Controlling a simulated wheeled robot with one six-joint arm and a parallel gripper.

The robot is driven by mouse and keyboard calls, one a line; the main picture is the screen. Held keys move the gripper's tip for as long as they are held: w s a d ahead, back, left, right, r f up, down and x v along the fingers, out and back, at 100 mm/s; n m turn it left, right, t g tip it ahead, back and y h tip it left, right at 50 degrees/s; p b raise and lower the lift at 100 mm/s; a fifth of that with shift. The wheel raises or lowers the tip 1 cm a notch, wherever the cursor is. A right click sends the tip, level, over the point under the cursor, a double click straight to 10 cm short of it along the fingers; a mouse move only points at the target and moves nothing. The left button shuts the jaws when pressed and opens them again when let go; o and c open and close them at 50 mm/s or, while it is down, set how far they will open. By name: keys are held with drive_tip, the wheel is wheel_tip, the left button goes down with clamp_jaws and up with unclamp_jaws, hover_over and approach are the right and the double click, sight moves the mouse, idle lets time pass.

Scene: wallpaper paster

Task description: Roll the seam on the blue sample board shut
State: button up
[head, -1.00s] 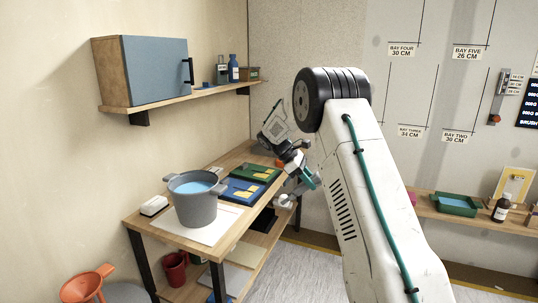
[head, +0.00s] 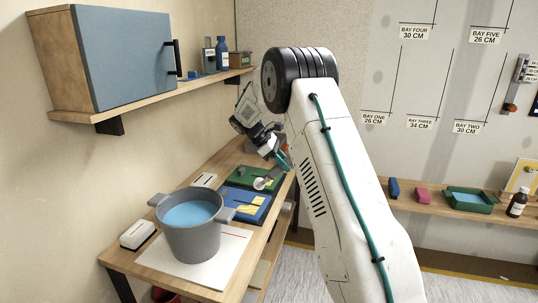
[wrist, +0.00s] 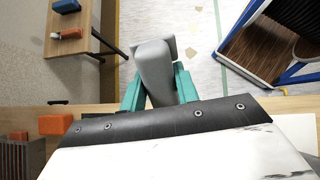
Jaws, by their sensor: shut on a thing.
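The blue sample board (head: 247,215) lies flat on the wooden bench in the head view, with yellow pieces on it. Its seam is too small to make out. My gripper (head: 284,160) is beyond the board's far right corner, over the bench near the green board (head: 270,173). In the wrist view my gripper's teal fingers (wrist: 160,92) are shut on a grey rounded tool (wrist: 155,68), which looks like a roller. In the head view a small pale round part (head: 262,184) shows by the green board, below the gripper; I cannot tell if it belongs to the tool.
A grey pot (head: 192,240) of blue liquid stands on a white sheet (head: 176,268) at the bench's near end. A white brush-like block (head: 137,233) is left of it. A wall cabinet (head: 122,58) and shelf overhang the bench's left side. A long shelf (head: 460,223) is at right.

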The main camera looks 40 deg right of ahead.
drive_tip(key=shift+w, duration=0.4)
drive_tip(key=shift+w+d, duration=0.1)
drive_tip(key=shift+d, duration=0.1)
drive_tip(key=shift+a, duration=0.1)
drive_tip(key=shift+w+a, duration=0.1)
drive_tip(key=shift+r, duration=0.1)
drive_tip(key=shift+r, duration=0.1)
wheel_tip(320, 180, down, 6)
drive_tip(key=shift+f, duration=0.25)
drive_tip(key=shift+s+f, duration=0.2)
drive_tip(key=shift+f, duration=1.15)
idle(2.3)
